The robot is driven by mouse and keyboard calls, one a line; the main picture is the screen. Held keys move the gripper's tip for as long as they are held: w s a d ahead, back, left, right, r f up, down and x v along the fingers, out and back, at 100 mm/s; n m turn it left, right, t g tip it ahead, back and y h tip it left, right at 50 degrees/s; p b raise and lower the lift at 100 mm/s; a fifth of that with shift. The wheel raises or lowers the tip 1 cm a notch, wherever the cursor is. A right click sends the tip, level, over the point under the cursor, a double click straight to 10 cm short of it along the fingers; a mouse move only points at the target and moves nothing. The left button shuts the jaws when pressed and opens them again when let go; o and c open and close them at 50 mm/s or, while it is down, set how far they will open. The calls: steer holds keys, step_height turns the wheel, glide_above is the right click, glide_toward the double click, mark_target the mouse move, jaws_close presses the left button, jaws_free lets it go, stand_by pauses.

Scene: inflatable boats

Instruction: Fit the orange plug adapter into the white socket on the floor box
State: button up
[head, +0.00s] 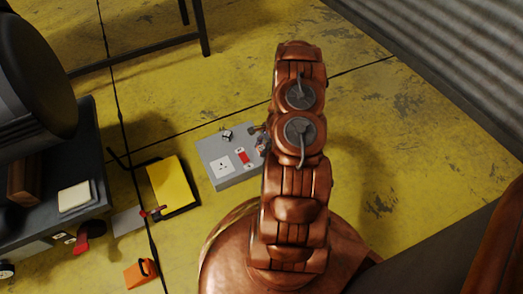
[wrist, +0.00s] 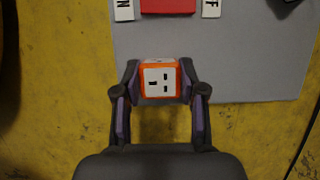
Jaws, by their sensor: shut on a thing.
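My gripper (wrist: 160,98) is shut on the orange plug adapter (wrist: 160,80), one finger on each side. The adapter's white face with dark slots points at the wrist camera; its far side is hidden. The grey floor box (wrist: 225,60) lies beyond it, and the adapter overlaps the box's near edge in this view. In the head view the floor box (head: 215,150) sits on the floor, left of my arm. Its white socket (head: 222,167) is at the near left of the top and is out of the wrist view. My gripper (head: 261,138) is mostly hidden behind my arm, by the box's right edge.
A red switch (head: 241,157) and a small dark fitting (head: 227,134) are on the box top. A yellow item (head: 172,185) and an orange object (head: 141,273) lie to the left. A dark bench (head: 40,225) stands far left. Yellow floor behind the box is clear.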

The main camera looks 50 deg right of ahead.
mark_target(258, 150)
steer(key=shift+r, duration=0.1)
steer(key=shift+r, duration=0.3)
step_height(258, 150, up, 3)
steer(key=p, duration=0.2)
steer(key=shift+s+r+p, duration=0.1)
steer(key=shift+r+p, duration=0.1)
steer(key=shift+p, duration=0.1)
steer(key=s+a+p, duration=0.2)
steer(key=s, duration=0.5)
steer(key=s+a+p, duration=0.2)
steer(key=s+a, duration=0.1)
steer(key=s, duration=0.5)
steer(key=shift+r, duration=0.4)
steer(key=shift+a, duration=0.1)
